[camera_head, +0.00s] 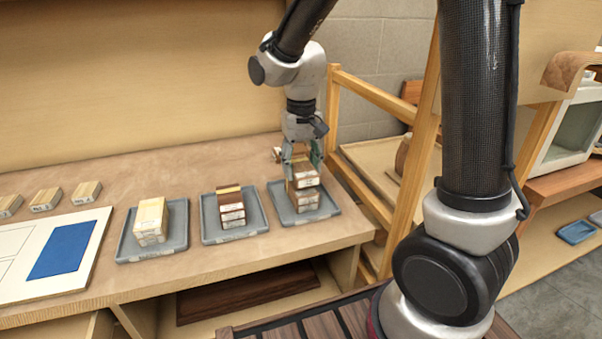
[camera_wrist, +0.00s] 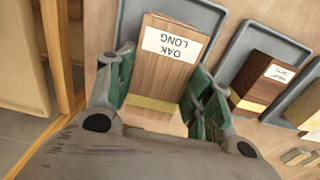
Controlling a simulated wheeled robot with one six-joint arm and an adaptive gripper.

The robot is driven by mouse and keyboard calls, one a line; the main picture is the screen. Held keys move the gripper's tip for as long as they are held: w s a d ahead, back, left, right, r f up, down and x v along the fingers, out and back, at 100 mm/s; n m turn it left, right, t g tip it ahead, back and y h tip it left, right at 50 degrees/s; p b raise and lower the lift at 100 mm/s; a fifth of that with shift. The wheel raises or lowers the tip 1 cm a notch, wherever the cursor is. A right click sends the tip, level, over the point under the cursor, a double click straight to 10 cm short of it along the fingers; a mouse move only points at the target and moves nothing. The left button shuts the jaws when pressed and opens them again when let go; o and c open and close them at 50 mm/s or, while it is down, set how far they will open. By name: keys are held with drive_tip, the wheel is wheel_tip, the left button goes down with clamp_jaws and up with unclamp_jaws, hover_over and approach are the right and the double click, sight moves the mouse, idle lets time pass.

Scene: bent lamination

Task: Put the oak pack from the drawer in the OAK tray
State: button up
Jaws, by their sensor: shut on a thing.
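The oak pack (camera_wrist: 165,75), a brown wooden block with a white "OAK LONG" label that reads upside down, lies between the green fingers of my gripper (camera_wrist: 160,88) in the wrist view. My gripper (camera_head: 301,163) is shut on it. In the head view it is over the rightmost grey tray (camera_head: 331,208), where brown labelled blocks (camera_head: 305,199) are stacked. The fingers partly hide the pack there, and I cannot tell whether it touches the stack below. The tray's front label is too small to read.
A middle tray (camera_head: 207,226) holds dark brown blocks (camera_head: 231,208). A left tray (camera_head: 124,246) holds pale blocks (camera_head: 150,220). A white board with a blue patch (camera_head: 66,255) and several small blocks (camera_head: 86,193) are further left. A wooden frame (camera_head: 371,91) stands right of the bench.

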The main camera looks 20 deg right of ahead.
sight(302, 167)
drive_tip(key=shift+f, duration=1.2)
drive_tip(key=shift+f, duration=0.1)
drive_tip(key=o, duration=1.1)
drive_tip(key=shift+c, duration=0.2)
wheel_tip(302, 167, up, 12)
drive_tip(key=shift+s, duration=0.15)
